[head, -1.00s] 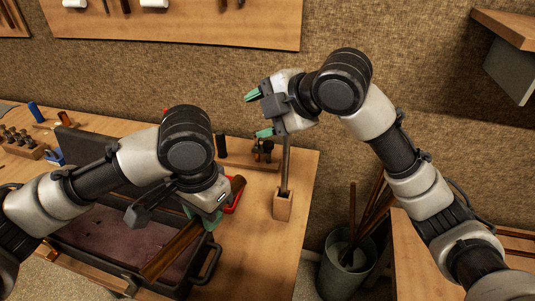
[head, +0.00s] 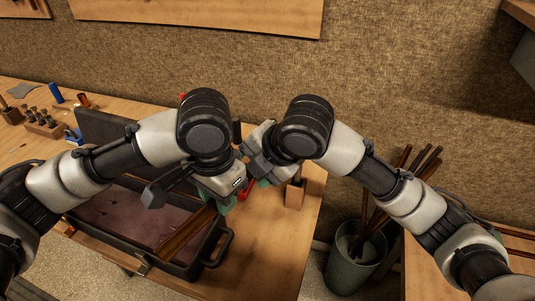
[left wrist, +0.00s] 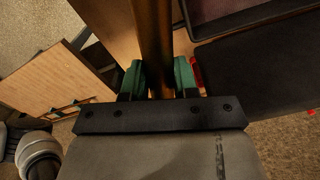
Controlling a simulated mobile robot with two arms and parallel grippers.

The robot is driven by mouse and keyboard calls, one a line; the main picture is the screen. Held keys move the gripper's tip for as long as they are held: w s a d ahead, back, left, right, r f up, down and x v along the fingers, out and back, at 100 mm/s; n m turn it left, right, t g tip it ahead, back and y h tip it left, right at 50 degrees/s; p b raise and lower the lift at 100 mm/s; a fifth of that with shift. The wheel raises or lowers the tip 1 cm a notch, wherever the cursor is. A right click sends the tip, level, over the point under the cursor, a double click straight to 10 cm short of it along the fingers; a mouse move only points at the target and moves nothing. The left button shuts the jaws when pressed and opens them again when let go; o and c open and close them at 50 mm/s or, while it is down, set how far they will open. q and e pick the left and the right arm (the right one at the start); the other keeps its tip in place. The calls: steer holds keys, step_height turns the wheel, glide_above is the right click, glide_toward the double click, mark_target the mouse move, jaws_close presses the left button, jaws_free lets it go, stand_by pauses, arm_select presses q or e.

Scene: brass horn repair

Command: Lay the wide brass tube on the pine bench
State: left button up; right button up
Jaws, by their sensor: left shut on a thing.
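The brass tube (head: 187,236) is long and brownish. It slants over the right end of the open case and the bench. My left gripper (head: 228,203) is shut on it. In the left wrist view the tube (left wrist: 154,35) stands between the green fingers of my left gripper (left wrist: 158,80). A wooden bench (head: 268,252) lies below, with bare wood at its right end. Whether the tube touches the case or bench I cannot tell. My right gripper (head: 262,168) is just behind my left one over the bench, its fingers mostly hidden.
The open dark case (head: 215,250) has a purplish lining. A small wooden block (head: 295,194) stands near the bench's right edge. A grey bin (head: 352,268) with several rods stands between this bench and another wooden bench (head: 430,268). A tool rack (head: 43,124) is at left.

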steer(key=shift+x, duration=0.85)
steer(key=c, duration=1)
arm_select(q)
steer(key=o, duration=1)
arm_select(e)
steer(key=shift+c, duration=0.2)
arm_select(q)
steer(key=shift+o, duration=0.2)
